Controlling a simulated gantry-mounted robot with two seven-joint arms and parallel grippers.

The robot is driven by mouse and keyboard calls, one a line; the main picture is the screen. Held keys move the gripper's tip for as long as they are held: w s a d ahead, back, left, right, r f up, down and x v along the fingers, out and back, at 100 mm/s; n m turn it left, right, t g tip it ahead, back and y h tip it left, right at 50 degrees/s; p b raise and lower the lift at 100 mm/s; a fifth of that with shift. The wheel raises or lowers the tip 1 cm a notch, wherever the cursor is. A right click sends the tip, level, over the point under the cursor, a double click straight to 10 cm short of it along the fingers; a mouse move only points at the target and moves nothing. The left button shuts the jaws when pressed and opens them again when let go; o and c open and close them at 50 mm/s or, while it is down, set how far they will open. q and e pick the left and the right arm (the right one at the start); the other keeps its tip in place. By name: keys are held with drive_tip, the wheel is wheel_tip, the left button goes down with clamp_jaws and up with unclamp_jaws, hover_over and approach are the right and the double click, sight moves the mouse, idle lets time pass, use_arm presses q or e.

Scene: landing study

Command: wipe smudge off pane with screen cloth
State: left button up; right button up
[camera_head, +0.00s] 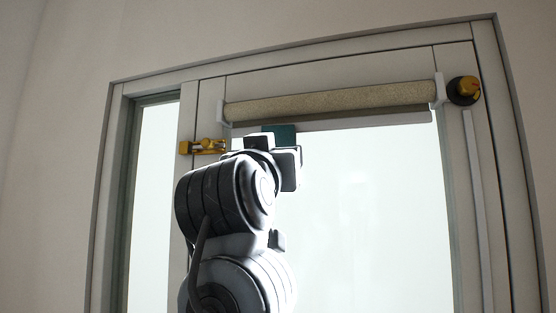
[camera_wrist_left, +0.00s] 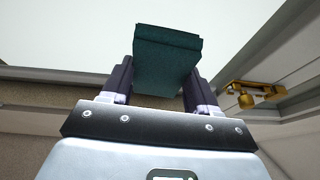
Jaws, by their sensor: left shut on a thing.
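The screen cloth is a dark teal folded pad (camera_wrist_left: 167,58); its upper part also shows in the head view (camera_head: 280,131), just below the roller blind. My left gripper (camera_wrist_left: 158,75) is shut on it, with one finger at each side. In the head view my left gripper (camera_head: 280,150) is in front of the upper left part of the pane (camera_head: 365,210), and my arm hides the area below it. I cannot tell whether the cloth touches the glass. Faint uneven tones show on the pane, but I cannot make out a definite smudge. My right gripper is out of view.
A rolled beige blind (camera_head: 335,101) spans the window top between two white brackets. A brass latch (camera_head: 203,147) sits on the frame left of my gripper. A black and yellow knob (camera_head: 464,90) is at the upper right. The pane right of my arm is unobstructed.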

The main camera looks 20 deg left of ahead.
use_arm(q)
drive_tip(key=s+b, duration=0.2)
drive_tip(key=s, duration=0.1)
drive_tip(key=s+b, duration=0.1)
drive_tip(key=s, duration=0.1)
drive_tip(key=shift+s+d, duration=0.2)
drive_tip(key=shift+d, duration=0.05)
drive_tip(key=shift+s+b, duration=0.15)
drive_tip(key=shift+b, duration=0.25)
drive_tip(key=shift+s+d+b, duration=0.1)
drive_tip(key=shift+s+b, duration=0.95)
drive_tip(key=shift+s, duration=0.3)
